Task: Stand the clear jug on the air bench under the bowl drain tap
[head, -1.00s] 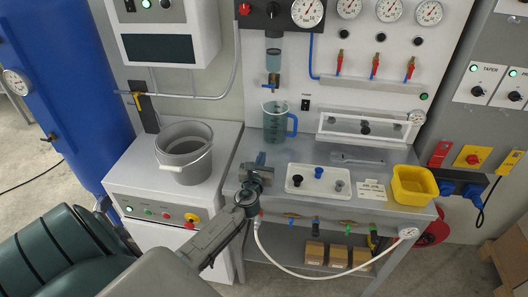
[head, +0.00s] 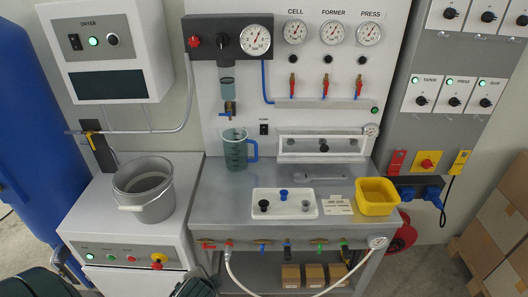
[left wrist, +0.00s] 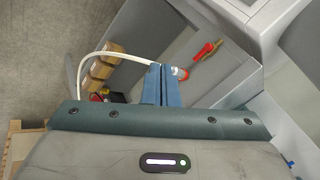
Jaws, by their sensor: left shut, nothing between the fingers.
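The clear jug (head: 236,153), tinted blue-green with a blue handle on its right, stands upright on the air bench (head: 222,198) near the back panel. The drain tap (head: 230,107), below the clear filter bowl (head: 227,84), is directly above the jug's mouth, with a gap between them. My left gripper (left wrist: 161,84) shows in the left wrist view with its blue fingers together and empty, close to the hose fitting (left wrist: 181,73) at the bench front. Its fingers are out of the head view. My right gripper is in neither view.
A white tray with plugs (head: 284,211), a yellow bin (head: 376,197) and a wrench (head: 305,178) lie right of the jug. A grey bucket (head: 143,188) stands on the left cabinet. A white hose (head: 262,288) loops off the bench front. Bench space before the jug is clear.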

